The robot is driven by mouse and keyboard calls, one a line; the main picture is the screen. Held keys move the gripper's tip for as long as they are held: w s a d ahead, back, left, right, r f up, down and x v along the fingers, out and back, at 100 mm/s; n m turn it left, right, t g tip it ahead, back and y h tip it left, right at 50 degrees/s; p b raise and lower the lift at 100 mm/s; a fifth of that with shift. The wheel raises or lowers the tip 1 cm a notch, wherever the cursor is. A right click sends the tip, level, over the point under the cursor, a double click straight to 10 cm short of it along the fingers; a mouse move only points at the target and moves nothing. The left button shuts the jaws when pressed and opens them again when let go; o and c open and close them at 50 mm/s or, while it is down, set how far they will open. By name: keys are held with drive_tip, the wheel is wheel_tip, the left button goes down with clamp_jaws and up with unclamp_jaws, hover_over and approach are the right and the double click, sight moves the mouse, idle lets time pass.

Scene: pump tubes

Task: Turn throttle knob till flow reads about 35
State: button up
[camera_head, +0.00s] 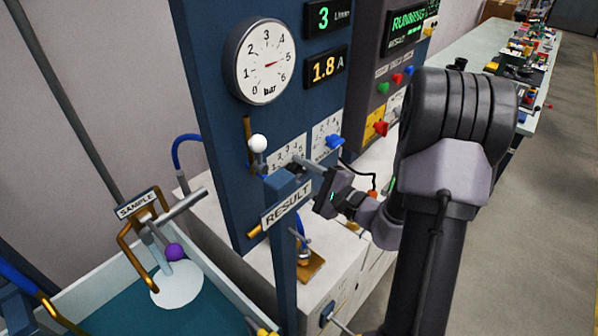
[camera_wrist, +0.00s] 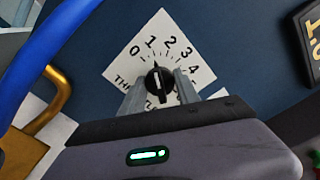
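The throttle knob (camera_wrist: 159,80) is black with a white pointer line, on a white scale plate (camera_wrist: 177,38) numbered from 0. The line points up, slightly left, near the 1. My gripper (camera_wrist: 160,88) has one finger on each side of the knob, and both fingers appear to touch it. The flow display (camera_head: 328,16) shows a green 3, with a unit that looks like L/min.
The bar gauge (camera_head: 261,61) and the 1.8 A display (camera_head: 326,68) are above. A blue knob (camera_head: 334,141) sits right of the throttle plate. A white-ball lever (camera_head: 258,144) and the RESULT sign (camera_head: 287,203) are close to my gripper. A blue hose (camera_wrist: 45,45) crosses the wrist view's left.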

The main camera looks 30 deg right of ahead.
clamp_jaws()
drive_tip(key=shift+m, duration=0.3)
drive_tip(key=m+p, duration=0.1)
drive_tip(key=m, duration=0.3)
drive_tip(key=shift+p, duration=0.4)
drive_tip(key=m+p, duration=0.3)
drive_tip(key=m, duration=0.2)
drive_tip(key=shift+m, duration=0.4)
drive_tip(key=m+p, duration=0.4)
drive_tip(key=m, duration=0.2)
drive_tip(key=shift+r+p, duration=0.1)
drive_tip(key=shift+p, duration=0.2)
drive_tip(key=shift+m+p, duration=1.45)
drive_tip(key=shift+m, duration=0.85)
